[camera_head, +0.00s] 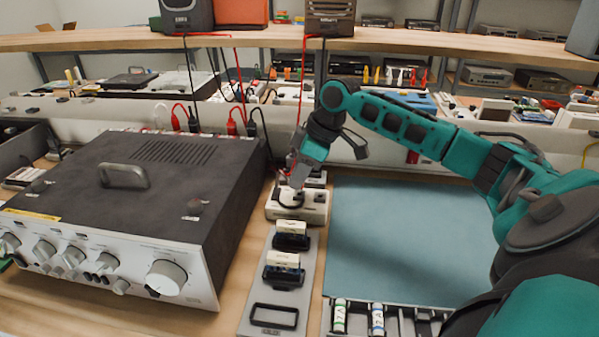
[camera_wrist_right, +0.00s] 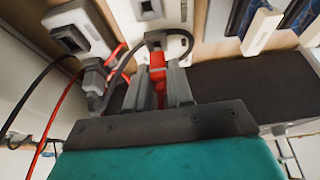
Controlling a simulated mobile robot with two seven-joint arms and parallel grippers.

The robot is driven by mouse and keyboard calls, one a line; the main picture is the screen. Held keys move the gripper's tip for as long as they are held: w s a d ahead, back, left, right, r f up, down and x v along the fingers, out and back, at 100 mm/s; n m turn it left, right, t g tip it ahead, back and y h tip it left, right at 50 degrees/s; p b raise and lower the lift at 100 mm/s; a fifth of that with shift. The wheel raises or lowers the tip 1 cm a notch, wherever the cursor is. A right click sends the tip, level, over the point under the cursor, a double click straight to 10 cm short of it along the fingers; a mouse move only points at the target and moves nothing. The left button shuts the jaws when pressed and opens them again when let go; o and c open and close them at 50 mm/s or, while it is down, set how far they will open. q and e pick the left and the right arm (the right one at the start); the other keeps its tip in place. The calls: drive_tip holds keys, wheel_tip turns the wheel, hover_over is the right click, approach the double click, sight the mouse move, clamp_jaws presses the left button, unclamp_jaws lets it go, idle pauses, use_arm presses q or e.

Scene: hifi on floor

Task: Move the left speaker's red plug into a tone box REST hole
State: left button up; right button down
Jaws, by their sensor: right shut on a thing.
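My right gripper (camera_head: 292,182) is down over the cream tone box (camera_head: 298,206), beside the amplifier's rear right corner. In the right wrist view its fingers (camera_wrist_right: 158,88) are shut on a red plug (camera_wrist_right: 157,66). The plug's tip is close to a small dark square fitting; I cannot tell if it is in a hole. Black and red cables run beside the fingers. The left speaker (camera_head: 187,14) stands on the shelf, with black and red wires hanging from it. The tone box's holes are largely hidden in the head view. My left gripper is out of view.
The large amplifier (camera_head: 150,190) fills the left of the bench, with red and black plugs (camera_head: 235,122) behind it. A grey strip (camera_head: 253,300) with dark holders and cream blocks lies in front of the tone box. A teal mat (camera_head: 410,235) is clear on the right.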

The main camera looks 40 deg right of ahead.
drive_tip(key=shift+f, duration=0.75)
idle(0.6)
drive_tip(key=c, duration=0.9)
unclamp_jaws()
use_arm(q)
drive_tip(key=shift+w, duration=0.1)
use_arm(e)
drive_tip(key=v, duration=0.3)
drive_tip(key=shift+p, duration=0.35)
use_arm(q)
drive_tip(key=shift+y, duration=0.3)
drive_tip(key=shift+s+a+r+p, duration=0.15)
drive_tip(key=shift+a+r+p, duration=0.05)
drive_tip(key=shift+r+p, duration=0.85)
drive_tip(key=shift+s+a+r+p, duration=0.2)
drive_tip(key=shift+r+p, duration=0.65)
drive_tip(key=shift+p, duration=0.4)
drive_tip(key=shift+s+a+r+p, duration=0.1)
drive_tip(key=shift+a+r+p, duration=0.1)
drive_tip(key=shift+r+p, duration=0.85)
use_arm(e)
drive_tip(key=shift+w+a+r+v, duration=0.15)
drive_tip(key=shift+w+a+v, duration=0.1)
drive_tip(key=shift+v, duration=2.15)
drive_tip(key=shift+w+a+r+v, duration=0.15)
drive_tip(key=shift+w+a+v, duration=0.1)
drive_tip(key=shift+v, duration=2.2)
drive_tip(key=shift+w+a+r+v, duration=0.15)
drive_tip(key=shift+w+a+v, duration=0.05)
drive_tip(key=shift+v, duration=2.2)
